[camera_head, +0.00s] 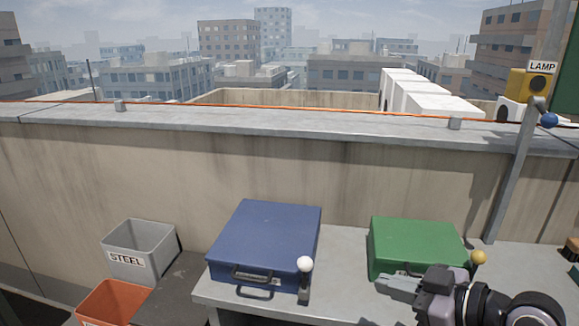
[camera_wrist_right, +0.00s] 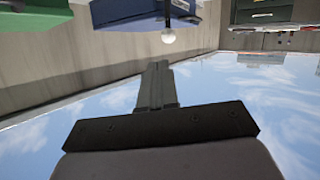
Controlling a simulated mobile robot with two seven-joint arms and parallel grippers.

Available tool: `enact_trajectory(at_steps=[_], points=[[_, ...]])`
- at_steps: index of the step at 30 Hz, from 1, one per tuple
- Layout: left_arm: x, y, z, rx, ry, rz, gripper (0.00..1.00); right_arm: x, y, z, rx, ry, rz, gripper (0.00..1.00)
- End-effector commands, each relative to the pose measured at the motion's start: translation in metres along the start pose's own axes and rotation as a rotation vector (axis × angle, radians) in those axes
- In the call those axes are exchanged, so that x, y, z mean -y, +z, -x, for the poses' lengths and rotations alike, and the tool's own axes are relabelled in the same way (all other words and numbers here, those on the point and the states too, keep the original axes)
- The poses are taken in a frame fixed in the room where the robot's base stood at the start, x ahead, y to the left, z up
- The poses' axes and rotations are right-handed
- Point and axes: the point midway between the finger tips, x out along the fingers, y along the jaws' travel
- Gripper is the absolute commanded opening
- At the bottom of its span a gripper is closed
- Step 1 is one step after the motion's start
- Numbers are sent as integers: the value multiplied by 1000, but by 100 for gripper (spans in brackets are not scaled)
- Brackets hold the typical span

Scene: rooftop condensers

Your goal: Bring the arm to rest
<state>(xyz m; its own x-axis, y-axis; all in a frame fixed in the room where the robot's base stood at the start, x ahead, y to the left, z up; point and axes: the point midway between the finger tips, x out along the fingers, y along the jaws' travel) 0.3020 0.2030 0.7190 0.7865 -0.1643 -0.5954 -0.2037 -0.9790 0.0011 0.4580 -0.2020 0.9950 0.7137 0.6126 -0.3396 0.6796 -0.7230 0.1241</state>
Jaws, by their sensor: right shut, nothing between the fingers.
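My right gripper (camera_head: 384,285) shows at the lower right of the head view, its arm coming in from the bottom right corner. Its fingers point left, in front of the lower left of the green case (camera_head: 415,245), and hide part of that case's front. The fingers are shut with nothing between them. That view is upside down, with the green case (camera_wrist_right: 30,12) and blue case (camera_wrist_right: 125,10) at the top. My left gripper is not in view.
The closed blue case (camera_head: 265,238) and a white-knobbed lever (camera_head: 304,280) stand on the grey bench (camera_head: 345,262), left of my gripper. A yellow knob (camera_head: 479,257) and a post (camera_head: 513,170) are at right. A grey STEEL bin (camera_head: 140,250) and an orange bin (camera_head: 112,303) are at lower left.

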Motion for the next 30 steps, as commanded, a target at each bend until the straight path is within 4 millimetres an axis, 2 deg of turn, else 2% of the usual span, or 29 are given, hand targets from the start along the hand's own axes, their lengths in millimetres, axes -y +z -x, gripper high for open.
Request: enact_trajectory(at_steps=[1,5,6,9,12,15,18,21,30], points=[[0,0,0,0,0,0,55,3,25,-7,26,32,-59,0],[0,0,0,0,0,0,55,14,98,-18,100,161,-198,0],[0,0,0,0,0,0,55,21,122,-18,125,201,-234,0],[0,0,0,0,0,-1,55,44,178,-15,183,291,-305,0],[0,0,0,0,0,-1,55,75,224,-6,237,356,-347,0],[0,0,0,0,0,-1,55,104,255,4,276,397,-366,0],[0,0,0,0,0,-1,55,126,273,12,299,416,-371,0],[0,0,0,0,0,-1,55,137,282,17,312,425,-371,0],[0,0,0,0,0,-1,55,140,284,18,314,426,-372,0]])
